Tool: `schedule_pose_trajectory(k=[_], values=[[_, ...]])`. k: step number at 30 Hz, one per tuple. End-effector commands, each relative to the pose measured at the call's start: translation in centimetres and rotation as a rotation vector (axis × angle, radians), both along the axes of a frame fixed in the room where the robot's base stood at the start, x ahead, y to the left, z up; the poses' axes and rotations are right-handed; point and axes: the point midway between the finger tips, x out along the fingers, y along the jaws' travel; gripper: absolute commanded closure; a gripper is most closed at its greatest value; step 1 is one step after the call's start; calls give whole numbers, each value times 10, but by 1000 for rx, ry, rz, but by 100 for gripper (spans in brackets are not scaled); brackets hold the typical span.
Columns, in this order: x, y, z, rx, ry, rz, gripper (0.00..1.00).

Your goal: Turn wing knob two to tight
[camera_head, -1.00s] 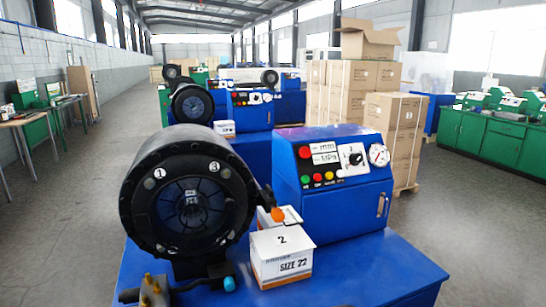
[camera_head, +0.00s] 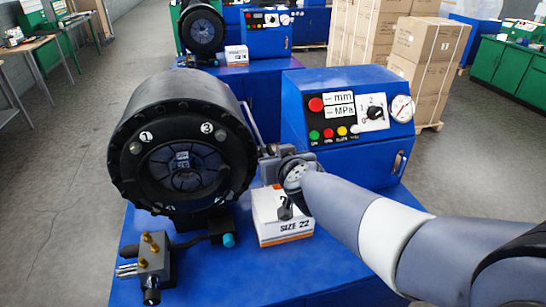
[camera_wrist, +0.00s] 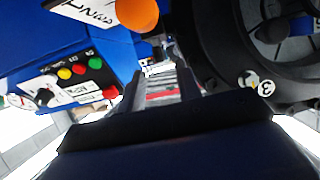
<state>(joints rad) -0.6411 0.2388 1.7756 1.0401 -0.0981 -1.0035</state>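The black round crimper head (camera_head: 140,112) stands at the left, its face bearing discs marked 1 (camera_head: 146,136) and 3 (camera_head: 207,128), each beside a small round fitting. Two lower discs are too small to read, so I cannot tell which fitting is wing knob two. In the wrist view the disc marked 3 (camera_wrist: 266,88) lies right of my fingers, beside a pale fitting (camera_wrist: 249,78). My gripper (camera_head: 268,152) is just right of the crimper face, above the box. In the wrist view its two fingers (camera_wrist: 160,76) are apart, with nothing clearly held.
A white box marked SIZE 22 (camera_head: 281,226) stands under my gripper. The blue control cabinet (camera_head: 360,162) has buttons, a black dial (camera_head: 375,113) and a gauge (camera_head: 401,108). An orange ball (camera_wrist: 138,14) is close in the wrist view. A brass-fitted block (camera_head: 152,262) sits front left.

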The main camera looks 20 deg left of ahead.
Motion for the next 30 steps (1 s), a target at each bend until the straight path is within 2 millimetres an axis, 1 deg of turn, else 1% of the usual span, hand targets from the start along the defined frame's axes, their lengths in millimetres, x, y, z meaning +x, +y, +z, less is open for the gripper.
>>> schedule_pose_trajectory(k=[1, 3, 9, 13, 21, 23, 30], values=[[8, 5, -7, -1, 1, 0, 67], [16, 10, -11, 0, 1, 0, 67], [33, 20, -17, -1, 1, 0, 67], [37, 23, -18, -1, 1, 0, 67], [38, 23, -18, 0, 0, 0, 67], [38, 23, -18, 0, 0, 0, 71], [38, 23, -18, 0, 0, 1, 91]])
